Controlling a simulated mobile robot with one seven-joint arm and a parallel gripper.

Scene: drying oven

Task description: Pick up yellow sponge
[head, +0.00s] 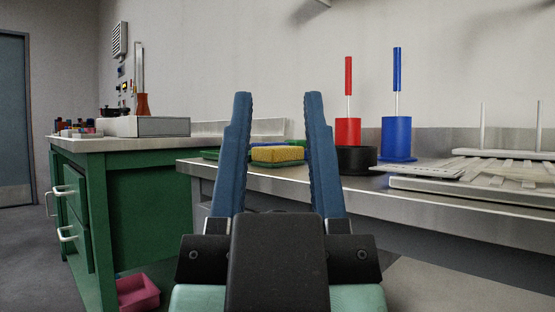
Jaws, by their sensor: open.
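The yellow sponge (278,154) lies on the steel bench, on what looks like a shallow green tray (276,164). In the picture it shows between the two blue fingers of my gripper (279,100). My gripper is open and empty, with its fingers pointing forward. The sponge appears to be farther away than the fingertips, and nothing touches it. The left finger covers part of the green items beside the sponge.
A black bowl (357,160), a red holder (348,131) and a blue holder (396,138) with upright handles stand right of the sponge. A white rack (480,180) lies farther right. A green cabinet (150,200) stands left, with a pink bin (138,292) on the floor.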

